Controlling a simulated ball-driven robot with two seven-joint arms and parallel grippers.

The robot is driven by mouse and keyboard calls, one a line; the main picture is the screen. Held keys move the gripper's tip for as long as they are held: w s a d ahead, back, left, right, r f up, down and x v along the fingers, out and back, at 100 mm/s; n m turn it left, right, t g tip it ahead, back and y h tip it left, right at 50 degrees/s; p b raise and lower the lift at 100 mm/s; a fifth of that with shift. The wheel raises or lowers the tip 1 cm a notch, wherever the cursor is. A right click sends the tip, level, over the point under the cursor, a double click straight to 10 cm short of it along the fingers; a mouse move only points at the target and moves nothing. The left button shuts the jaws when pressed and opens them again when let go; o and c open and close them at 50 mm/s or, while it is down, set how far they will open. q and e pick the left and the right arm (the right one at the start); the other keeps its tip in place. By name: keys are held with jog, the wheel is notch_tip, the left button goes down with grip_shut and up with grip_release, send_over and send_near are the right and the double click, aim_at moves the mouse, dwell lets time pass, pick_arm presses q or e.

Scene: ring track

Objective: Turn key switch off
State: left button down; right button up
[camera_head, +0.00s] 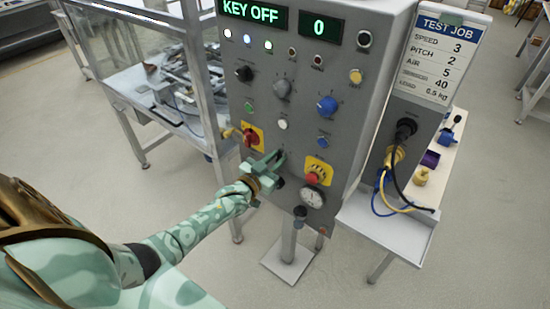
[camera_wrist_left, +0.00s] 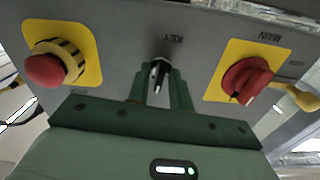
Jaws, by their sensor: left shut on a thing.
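The grey control panel (camera_head: 303,134) stands in front of me. Its green display (camera_head: 253,12) reads "KEY OFF", and a second display (camera_head: 321,26) reads "0". My left gripper (camera_head: 273,159) reaches the lower part of the panel. In the left wrist view its fingers (camera_wrist_left: 161,88) are shut on the key switch (camera_wrist_left: 159,70), below the upside-down "KEY" label. The switch shows as a small dark and silver piece between the fingertips. In the head view the gripper hides it. My right gripper is not in view.
A red main switch (camera_wrist_left: 246,80) on a yellow plate and a red emergency button (camera_wrist_left: 46,70) flank the key closely. A side shelf (camera_head: 392,226) with cables and a glazed machine (camera_head: 140,60) stand beside the panel.

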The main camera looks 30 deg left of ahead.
pick_arm(q)
jog(key=shift+n, duration=0.5)
jog(key=c, duration=1.5)
grip_release()
jog(key=shift+c, duration=0.2)
jog(key=shift+s, duration=0.1)
jog(key=shift+s+p, duration=0.3)
jog(key=shift+s, duration=0.1)
jog(key=s+a+p, duration=0.1)
jog(key=s, duration=1.4)
jog(key=shift+s+a+p, duration=0.15)
jog(key=shift+s+p, duration=0.05)
jog(key=shift+p, duration=0.2)
